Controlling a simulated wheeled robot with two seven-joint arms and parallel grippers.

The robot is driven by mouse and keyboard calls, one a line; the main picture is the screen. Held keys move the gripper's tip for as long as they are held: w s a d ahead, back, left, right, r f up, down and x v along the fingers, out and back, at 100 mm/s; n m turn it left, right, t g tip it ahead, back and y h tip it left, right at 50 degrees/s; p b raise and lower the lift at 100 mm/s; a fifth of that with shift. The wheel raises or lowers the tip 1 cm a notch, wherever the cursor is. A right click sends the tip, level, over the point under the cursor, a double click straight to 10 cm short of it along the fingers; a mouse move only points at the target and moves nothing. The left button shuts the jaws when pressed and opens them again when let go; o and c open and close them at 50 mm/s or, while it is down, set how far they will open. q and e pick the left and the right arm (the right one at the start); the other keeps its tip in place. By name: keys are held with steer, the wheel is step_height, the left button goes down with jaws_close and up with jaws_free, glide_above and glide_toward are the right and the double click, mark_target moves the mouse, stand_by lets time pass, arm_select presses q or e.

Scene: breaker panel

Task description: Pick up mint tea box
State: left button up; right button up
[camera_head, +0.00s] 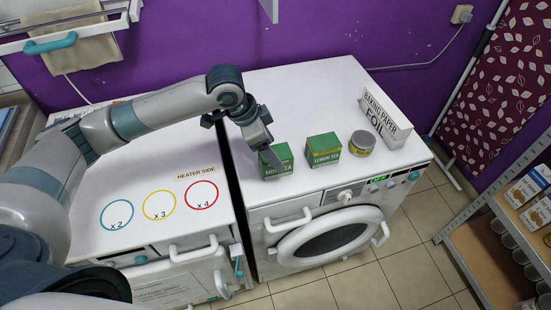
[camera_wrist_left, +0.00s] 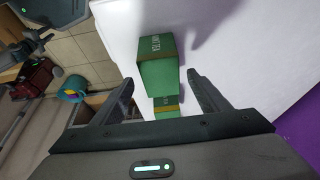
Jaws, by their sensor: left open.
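The mint tea box (camera_head: 280,168) is a small green carton standing on the white washing machine top, left of the lemon tea box (camera_head: 323,150). My left gripper (camera_head: 267,150) is at the mint tea box from above and behind, with a finger covering part of it. In the left wrist view, the mint tea box (camera_wrist_left: 155,65) lies ahead of and between the two spread, empty fingers of my left gripper (camera_wrist_left: 160,82). A smaller green labelled piece (camera_wrist_left: 166,106) shows below it; I cannot tell which box it belongs to. My right gripper is not in view.
A round tin (camera_head: 361,143) and a baking paper and foil box (camera_head: 385,118) stand to the right on the same top. A white heater-side surface (camera_head: 130,185) with coloured circles is at left. A purple wall (camera_head: 310,35) is behind.

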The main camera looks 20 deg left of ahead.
arm_select(q)
steer(key=shift+x, duration=1.45)
steer(key=shift+w, duration=0.1)
steer(key=c, duration=1.1)
